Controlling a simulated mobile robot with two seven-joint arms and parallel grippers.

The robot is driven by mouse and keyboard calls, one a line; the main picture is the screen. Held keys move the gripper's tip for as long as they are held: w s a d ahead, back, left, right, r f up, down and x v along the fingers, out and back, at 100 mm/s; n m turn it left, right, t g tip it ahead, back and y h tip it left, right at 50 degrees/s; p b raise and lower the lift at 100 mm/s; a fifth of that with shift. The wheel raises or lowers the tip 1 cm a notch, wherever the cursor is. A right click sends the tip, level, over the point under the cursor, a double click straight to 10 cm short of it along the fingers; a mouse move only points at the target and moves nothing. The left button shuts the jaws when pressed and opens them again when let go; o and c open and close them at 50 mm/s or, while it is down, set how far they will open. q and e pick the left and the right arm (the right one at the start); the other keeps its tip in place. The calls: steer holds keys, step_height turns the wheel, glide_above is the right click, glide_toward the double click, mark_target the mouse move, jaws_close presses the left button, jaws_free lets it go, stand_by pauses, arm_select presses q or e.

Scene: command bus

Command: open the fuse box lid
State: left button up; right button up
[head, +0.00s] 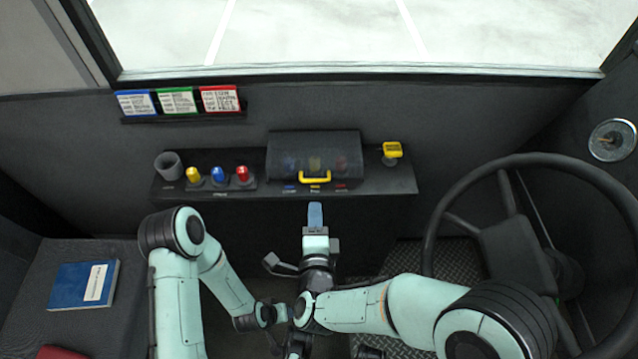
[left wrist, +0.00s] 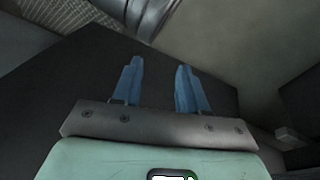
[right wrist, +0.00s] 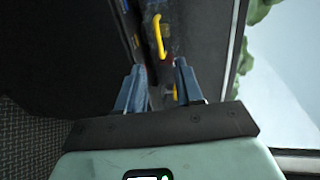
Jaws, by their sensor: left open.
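The fuse box (head: 315,150) sits on the dashboard shelf with its dark, see-through lid down. Blue, yellow and red fuses show dimly through it. A yellow handle (head: 315,178) is on the lid's front edge; it also shows in the right wrist view (right wrist: 158,36), ahead of the fingers. My right gripper (head: 315,215) points at the box from just in front of the shelf, apart from the handle; its fingers (right wrist: 160,80) are spread and empty. My left gripper (left wrist: 158,75) is open and empty, low down; the arms mostly hide it in the head view.
Yellow, blue and red knobs (head: 218,176) and a grey cup (head: 168,165) stand left of the box. A yellow switch (head: 392,151) stands right of it. The steering wheel (head: 432,215) takes up the right side. A blue book (head: 83,286) lies at lower left.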

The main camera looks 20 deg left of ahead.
arm_select(q)
steer(key=shift+g, duration=0.6)
steer(key=s+f, duration=0.1)
steer(key=s+f+b, duration=0.1)
steer(key=f, duration=0.1)
steer(key=shift+s+a+f+b, duration=0.1)
steer(key=shift+s+a+b, duration=0.2)
steer(key=shift+s+a, duration=0.05)
arm_select(e)
glide_toward(315, 160)
steer(key=w+f, duration=0.1)
steer(key=f, duration=0.1)
steer(key=w+a+f, duration=0.1)
steer(key=w+f, duration=0.1)
steer(key=shift+r, duration=0.1)
jaws_close()
